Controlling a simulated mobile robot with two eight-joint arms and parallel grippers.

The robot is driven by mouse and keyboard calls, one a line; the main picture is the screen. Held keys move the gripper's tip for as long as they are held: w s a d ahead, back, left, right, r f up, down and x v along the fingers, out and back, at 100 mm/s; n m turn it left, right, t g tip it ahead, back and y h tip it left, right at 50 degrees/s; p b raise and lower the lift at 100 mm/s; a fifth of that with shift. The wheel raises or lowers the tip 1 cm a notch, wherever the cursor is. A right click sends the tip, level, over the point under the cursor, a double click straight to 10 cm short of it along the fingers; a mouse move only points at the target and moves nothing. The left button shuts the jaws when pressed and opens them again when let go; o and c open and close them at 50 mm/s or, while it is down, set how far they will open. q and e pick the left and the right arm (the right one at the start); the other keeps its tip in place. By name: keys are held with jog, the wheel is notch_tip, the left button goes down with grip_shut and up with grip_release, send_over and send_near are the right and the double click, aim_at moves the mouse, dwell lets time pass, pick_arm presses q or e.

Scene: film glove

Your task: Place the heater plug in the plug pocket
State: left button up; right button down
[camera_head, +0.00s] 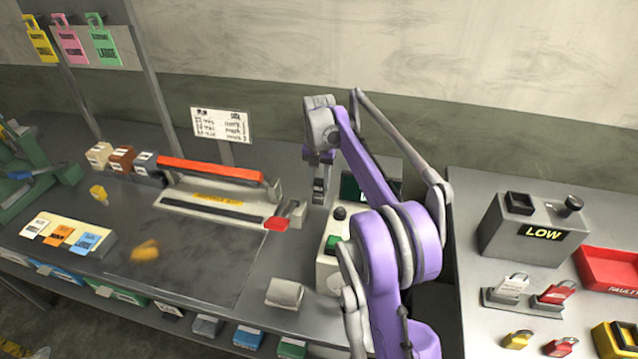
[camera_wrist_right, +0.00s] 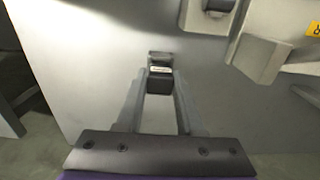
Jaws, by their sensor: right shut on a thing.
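My right gripper (camera_head: 319,196) reaches down over the back of the bench, just right of the bar sealer (camera_head: 210,201). In the right wrist view its two fingers (camera_wrist_right: 160,88) are shut on a small dark block with a pale label, which looks like the heater plug (camera_wrist_right: 159,66). The plug is hardly visible in the head view. A pale holder with a dark part inside (camera_wrist_right: 208,14) shows at the top of the wrist view; I cannot tell whether it is the plug pocket. The plug is apart from it. My left gripper is not in view.
A grey block (camera_wrist_right: 261,58) stands right of the plug in the wrist view. The sealer has a red bar (camera_head: 210,169) and red handle (camera_head: 277,223). A control box with a green button (camera_head: 333,244) is beside my right arm.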

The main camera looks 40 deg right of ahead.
aim_at(319, 181)
jog(key=shift+f, duration=0.2)
jog(key=shift+f, duration=0.15)
jog(key=c, duration=0.5)
grip_release()
jog(key=shift+c, duration=0.2)
notch_tip(319, 181, up, 12)
jog(key=p, duration=0.1)
jog(key=shift+r+p, duration=0.25)
jog(key=shift+p, duration=0.05)
